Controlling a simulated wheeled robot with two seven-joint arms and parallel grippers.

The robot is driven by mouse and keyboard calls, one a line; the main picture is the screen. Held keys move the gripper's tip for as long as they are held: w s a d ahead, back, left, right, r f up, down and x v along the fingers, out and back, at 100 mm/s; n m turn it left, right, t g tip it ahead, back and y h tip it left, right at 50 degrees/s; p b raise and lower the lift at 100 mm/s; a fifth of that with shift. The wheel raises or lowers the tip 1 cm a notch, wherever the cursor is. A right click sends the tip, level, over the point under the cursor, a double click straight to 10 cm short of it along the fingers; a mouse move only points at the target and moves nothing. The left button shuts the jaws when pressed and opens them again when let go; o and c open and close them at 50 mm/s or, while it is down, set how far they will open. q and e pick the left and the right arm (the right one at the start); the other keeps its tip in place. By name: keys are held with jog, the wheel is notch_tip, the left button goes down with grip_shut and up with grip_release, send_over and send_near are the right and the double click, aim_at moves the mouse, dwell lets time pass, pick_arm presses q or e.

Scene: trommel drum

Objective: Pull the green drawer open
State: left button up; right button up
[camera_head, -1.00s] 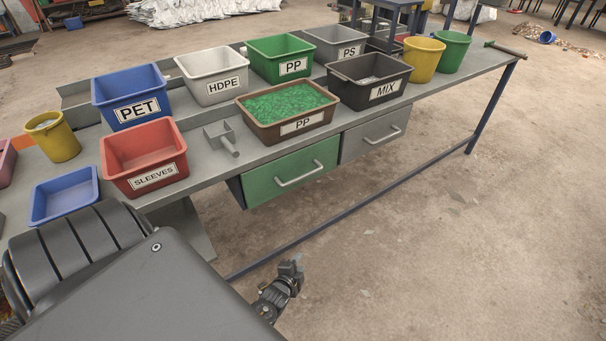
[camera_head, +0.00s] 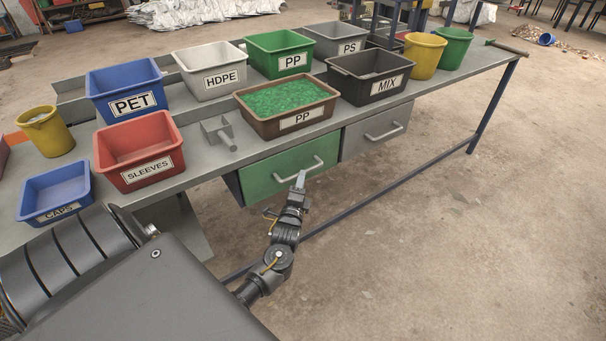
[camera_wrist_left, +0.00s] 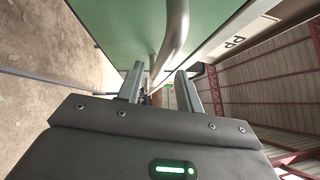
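The green drawer (camera_head: 270,178) hangs under the bench top, its front roughly in line with the grey drawer beside it. Its pale bar handle (camera_head: 300,172) runs across the front. My left gripper (camera_head: 300,180) is in front of the handle's middle. In the left wrist view, the gripper (camera_wrist_left: 160,88) has its two fingers apart, and the metal handle (camera_wrist_left: 177,30) runs in line with the gap between them, against the green drawer front (camera_wrist_left: 115,25). I cannot tell whether the fingers touch the handle. My right gripper is not in view.
A grey drawer (camera_head: 372,135) with a similar handle is to the right. The brown PP bin (camera_head: 265,125) of green flakes stands on the bench above. A bench leg (camera_head: 492,105) and low rail (camera_head: 400,183) frame the underside. The floor in front is clear.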

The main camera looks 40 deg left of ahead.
pick_arm(q)
jog(key=shift+x, duration=1.95)
jog(key=shift+c, duration=0.5)
grip_shut()
